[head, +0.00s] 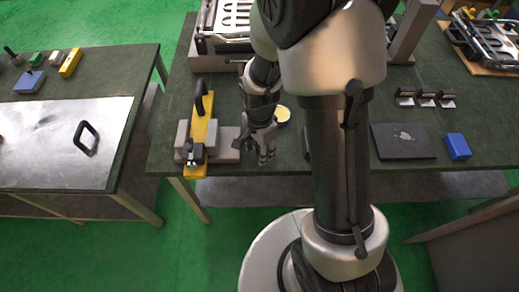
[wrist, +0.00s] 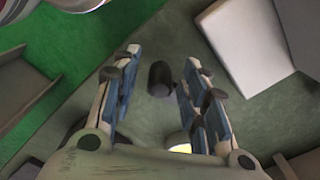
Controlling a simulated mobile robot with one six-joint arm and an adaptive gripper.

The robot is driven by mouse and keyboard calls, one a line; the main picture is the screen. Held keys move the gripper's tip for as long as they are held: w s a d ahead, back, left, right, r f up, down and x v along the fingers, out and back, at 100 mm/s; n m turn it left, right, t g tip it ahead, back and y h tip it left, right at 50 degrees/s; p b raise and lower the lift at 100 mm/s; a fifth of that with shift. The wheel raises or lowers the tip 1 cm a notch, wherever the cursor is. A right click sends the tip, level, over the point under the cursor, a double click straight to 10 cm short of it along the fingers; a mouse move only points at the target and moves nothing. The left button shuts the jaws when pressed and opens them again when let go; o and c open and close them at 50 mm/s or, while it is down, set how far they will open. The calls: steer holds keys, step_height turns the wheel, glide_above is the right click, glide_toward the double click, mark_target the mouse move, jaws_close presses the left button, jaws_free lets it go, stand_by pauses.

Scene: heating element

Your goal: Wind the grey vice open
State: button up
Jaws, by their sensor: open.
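The grey vice (head: 229,153) stands near the front left edge of the green-topped table, with grey blocks on either side of a yellow bar (head: 199,132). My gripper (head: 267,160) is just right of the vice, pointing down. In the wrist view my gripper (wrist: 161,63) is open, with blue-padded fingers apart. A dark round-ended cylinder (wrist: 160,79) shows between the fingers, with no visible contact; it looks like part of the vice's handle, but I cannot tell for sure. A pale grey block (wrist: 246,45), apparently of the vice, lies to the right there.
A yellow disc (head: 282,114) lies behind my gripper. A black flat plate (head: 403,141) and a blue block (head: 457,146) lie to the right. A grey metal fixture (head: 222,44) stands at the back. Green floor (wrist: 75,60) shows beyond the table edge.

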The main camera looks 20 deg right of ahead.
steer(key=shift+c, duration=0.4)
jaws_close()
stand_by(0.4)
